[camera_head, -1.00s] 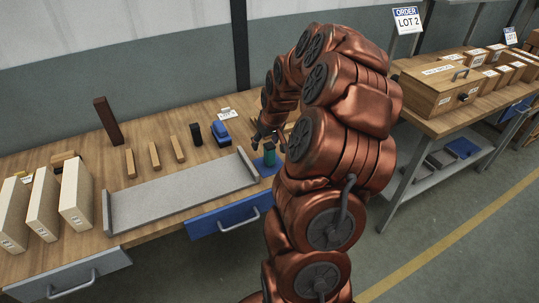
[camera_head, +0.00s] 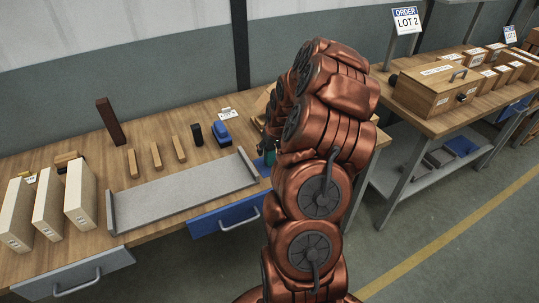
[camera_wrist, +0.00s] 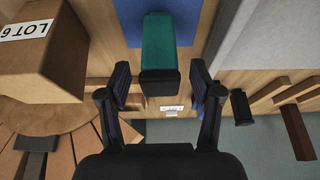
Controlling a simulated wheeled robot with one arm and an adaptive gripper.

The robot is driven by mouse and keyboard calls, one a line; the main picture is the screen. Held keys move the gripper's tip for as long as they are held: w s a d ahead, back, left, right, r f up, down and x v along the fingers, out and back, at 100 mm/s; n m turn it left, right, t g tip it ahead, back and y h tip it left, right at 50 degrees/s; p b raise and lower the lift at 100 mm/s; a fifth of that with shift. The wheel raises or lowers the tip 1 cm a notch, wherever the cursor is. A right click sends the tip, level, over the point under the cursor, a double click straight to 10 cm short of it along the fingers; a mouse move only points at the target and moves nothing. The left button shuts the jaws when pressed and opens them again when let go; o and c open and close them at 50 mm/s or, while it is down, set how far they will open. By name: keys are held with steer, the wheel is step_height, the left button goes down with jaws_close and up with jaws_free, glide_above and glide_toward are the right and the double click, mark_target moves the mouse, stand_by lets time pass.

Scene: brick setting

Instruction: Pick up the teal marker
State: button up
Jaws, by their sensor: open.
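The teal marker (camera_wrist: 159,45) is a thick teal block with a dark end, in the upper middle of the wrist view. It lies over a blue patch (camera_wrist: 130,22) on the wooden table. My gripper (camera_wrist: 160,85) is open, with one finger on each side of the marker's dark end in that picture. I cannot tell whether the fingers touch it. In the head view my arm hides the gripper and most of the marker; only a small teal part (camera_head: 269,146) shows at the arm's left edge.
A grey tray (camera_head: 180,190) lies left of my arm. A blue object (camera_head: 221,132) and a black block (camera_head: 197,134) stand behind it. A cardboard box labelled LOT 6 (camera_wrist: 40,55) is close on the left in the wrist view. A second table (camera_head: 432,122) holds boxes at right.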

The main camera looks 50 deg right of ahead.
steer(key=shift+p+x, duration=0.55)
steer(key=shift+x, duration=0.9)
jaws_close()
steer(key=shift+r, duration=0.15)
steer(key=shift+d+r+b, duration=0.1)
steer(key=shift+r+b, duration=1.1)
steer(key=shift+r, duration=0.4)
steer(key=s+a+b, duration=0.2)
steer(key=s, duration=0.5)
steer(key=s+a+r+b, duration=0.1)
steer(key=s+a+b, duration=0.1)
steer(key=s, duration=0.6)
steer(key=shift+s+r+b, duration=0.25)
steer(key=shift+r+b, duration=0.05)
steer(key=shift+b, duration=0.3)
